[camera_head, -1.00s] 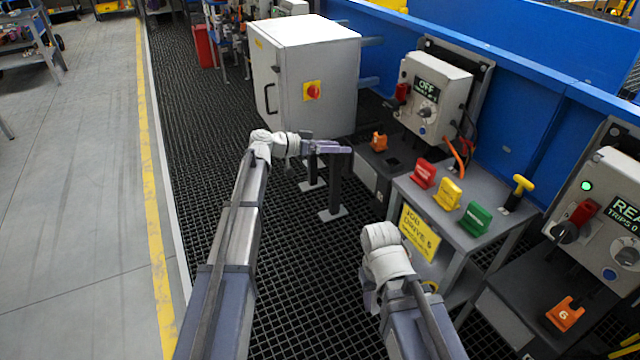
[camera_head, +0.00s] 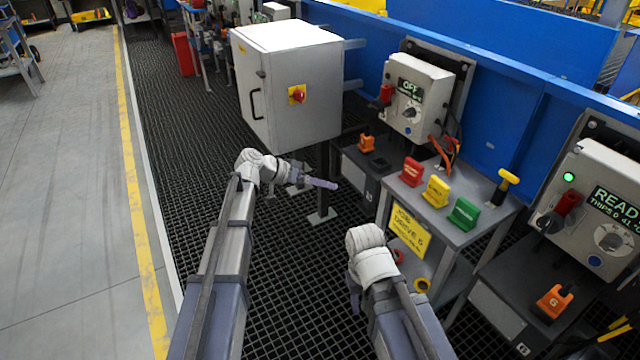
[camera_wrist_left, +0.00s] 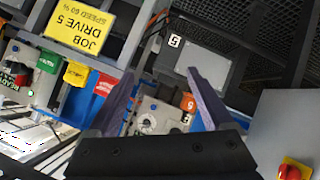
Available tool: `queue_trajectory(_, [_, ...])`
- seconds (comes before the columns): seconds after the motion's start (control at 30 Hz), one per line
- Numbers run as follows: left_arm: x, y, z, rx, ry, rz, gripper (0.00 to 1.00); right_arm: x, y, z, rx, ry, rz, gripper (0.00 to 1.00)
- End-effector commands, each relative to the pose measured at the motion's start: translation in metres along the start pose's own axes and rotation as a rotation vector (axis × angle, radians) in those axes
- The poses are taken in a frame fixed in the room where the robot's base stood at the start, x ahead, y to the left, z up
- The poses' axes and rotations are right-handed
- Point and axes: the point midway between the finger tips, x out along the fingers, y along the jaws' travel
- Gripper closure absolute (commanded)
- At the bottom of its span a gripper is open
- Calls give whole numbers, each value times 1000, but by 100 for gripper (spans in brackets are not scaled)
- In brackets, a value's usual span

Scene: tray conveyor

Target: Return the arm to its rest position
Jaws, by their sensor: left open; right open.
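My left gripper (camera_head: 322,183) is over the black grating, below the grey cabinet and left of the grey stand. In the left wrist view its two purple fingers (camera_wrist_left: 160,80) stand wide apart with nothing between them. My right arm's white wrist (camera_head: 369,252) shows in the lower middle of the head view, in front of the stand. The fingers of the right gripper are hidden from this angle.
The grey stand (camera_head: 473,227) carries red (camera_head: 412,171), yellow (camera_head: 436,191) and green (camera_head: 464,212) tags. A control box reading OFF (camera_head: 425,95) and one reading READY (camera_head: 595,205) are at right. The cabinet (camera_head: 290,85) stands behind my left gripper. Open grating lies around my arms.

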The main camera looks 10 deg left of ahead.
Motion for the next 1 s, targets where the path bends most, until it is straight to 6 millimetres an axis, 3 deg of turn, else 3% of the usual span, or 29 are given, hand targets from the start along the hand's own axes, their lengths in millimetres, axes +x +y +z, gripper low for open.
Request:
queue_trajectory(0.27, [0, 1, 0, 0, -1, 0, 15, -1, 0, 0, 1, 0, -3, 50])
queue_trajectory(0.37, [-2, 20, 1, -10, -42, -3, 15, -16, 1, 1, 1, 0, -2, 50])
queue_trajectory(0.67, [-27, 144, 40, -108, -419, -127, 15, -114, 11, 7, 1, 0, -2, 50])
queue_trajectory(0.8, [-58, 194, 60, -152, -591, -250, 15, -160, 15, 9, 1, 0, -2, 50])
queue_trajectory(1.0, [-114, 249, 77, -195, -768, -475, 15, -218, 21, 13, 1, 0, -2, 50])
